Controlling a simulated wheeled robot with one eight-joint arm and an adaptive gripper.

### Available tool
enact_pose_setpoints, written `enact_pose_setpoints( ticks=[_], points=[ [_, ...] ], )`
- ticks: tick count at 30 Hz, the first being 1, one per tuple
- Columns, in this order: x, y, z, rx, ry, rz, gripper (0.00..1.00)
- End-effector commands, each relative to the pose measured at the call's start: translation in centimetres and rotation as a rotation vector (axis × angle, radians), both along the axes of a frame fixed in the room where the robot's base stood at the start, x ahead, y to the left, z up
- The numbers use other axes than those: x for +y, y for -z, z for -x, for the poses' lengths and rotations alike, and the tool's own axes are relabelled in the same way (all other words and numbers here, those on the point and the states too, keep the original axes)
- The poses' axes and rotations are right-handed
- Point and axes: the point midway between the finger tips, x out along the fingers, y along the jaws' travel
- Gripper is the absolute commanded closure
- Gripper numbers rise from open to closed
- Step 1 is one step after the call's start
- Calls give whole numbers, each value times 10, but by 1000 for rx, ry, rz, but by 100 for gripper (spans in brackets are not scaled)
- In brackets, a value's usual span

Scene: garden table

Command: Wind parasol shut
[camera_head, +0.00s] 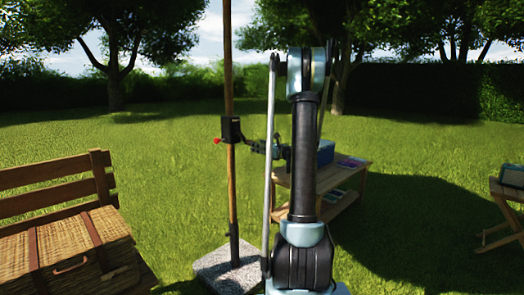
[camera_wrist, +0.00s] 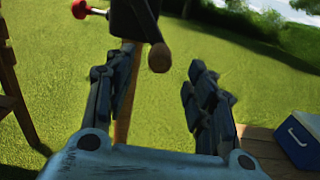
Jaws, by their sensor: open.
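The parasol's wooden pole (camera_head: 229,70) stands upright left of my arm, and its canopy is out of view above. A black winder housing (camera_head: 231,129) sits around the pole. It also shows at the top of the wrist view (camera_wrist: 133,18). A red knob (camera_head: 216,141) sticks out on its left side, also in the wrist view (camera_wrist: 82,9). A round wooden handle end (camera_wrist: 158,57) shows just below the housing. My gripper (camera_head: 262,147) is right of the housing. In the wrist view my gripper (camera_wrist: 160,62) is open, fingers apart, with the handle end appearing between the fingertips; contact cannot be told.
The pole stands in a stone base (camera_head: 215,268). A wooden bench (camera_head: 50,180) with a wicker hamper (camera_head: 75,250) is at left. A low wooden table (camera_head: 345,190) with a blue cooler (camera_head: 325,152) stands behind my arm. A stool (camera_head: 508,192) is at right. Grass lies between.

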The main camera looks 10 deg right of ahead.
Motion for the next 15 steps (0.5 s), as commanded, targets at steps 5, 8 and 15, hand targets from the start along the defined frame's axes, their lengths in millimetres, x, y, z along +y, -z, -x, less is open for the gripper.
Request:
enact_pose_setpoints(
  ticks=[5,8,15],
  points=[
    [11,0,-14,0,-2,0,50],
    [17,0,-22,0,-2,0,50],
    [29,0,-39,0,-1,0,50]
  ],
)
